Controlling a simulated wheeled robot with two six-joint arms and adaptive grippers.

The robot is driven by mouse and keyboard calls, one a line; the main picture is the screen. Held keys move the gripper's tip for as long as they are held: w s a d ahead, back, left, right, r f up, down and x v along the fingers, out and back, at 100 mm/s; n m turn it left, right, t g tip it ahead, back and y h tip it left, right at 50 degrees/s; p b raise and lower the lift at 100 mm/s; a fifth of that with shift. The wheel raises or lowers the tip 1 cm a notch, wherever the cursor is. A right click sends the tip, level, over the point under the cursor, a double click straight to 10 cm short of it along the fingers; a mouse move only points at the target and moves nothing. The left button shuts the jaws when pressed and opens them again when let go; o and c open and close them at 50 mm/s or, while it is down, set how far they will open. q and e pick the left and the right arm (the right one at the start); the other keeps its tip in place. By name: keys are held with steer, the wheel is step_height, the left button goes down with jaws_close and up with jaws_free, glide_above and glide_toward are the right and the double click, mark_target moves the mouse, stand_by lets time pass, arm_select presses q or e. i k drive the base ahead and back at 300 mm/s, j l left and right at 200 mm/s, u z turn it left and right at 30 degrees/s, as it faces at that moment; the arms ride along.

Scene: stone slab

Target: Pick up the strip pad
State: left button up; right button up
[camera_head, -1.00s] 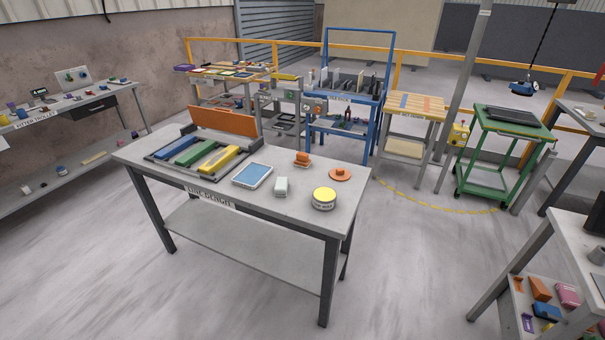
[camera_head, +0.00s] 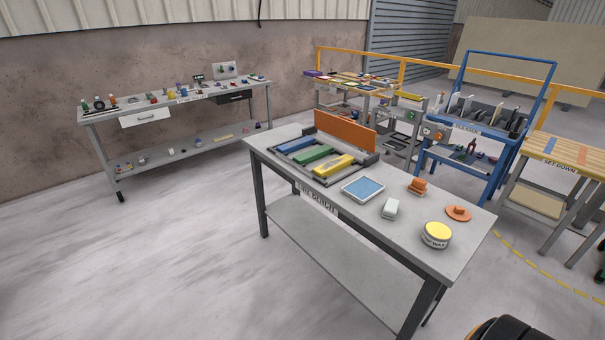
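No item is plainly marked as the strip pad, and I cannot tell which one it is. The grey bench (camera_head: 290,207) carries a dark tray (camera_head: 369,160) with a blue strip (camera_head: 296,145), a green strip (camera_head: 313,155) and a yellow strip (camera_head: 333,166). An orange board (camera_head: 345,134) stands upright behind them. Neither gripper is in view.
A long wall bench (camera_head: 170,100) with small parts stands at the left. Behind are a loaded table (camera_head: 350,82), a blue rack (camera_head: 480,130) and a wooden-topped set-down table (camera_head: 565,155). A yellow railing (camera_head: 420,67) runs behind. Floor (camera_head: 150,260) is open at front left.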

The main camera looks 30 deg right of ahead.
mark_target(418, 187)
steer(key=l+u, duration=0.25)
steer(key=l, duration=0.15)
steer(key=k+l+u, duration=0.25)
steer(key=l, duration=0.15)
steer(key=l+u, duration=0.25)
steer(key=l, duration=0.15)
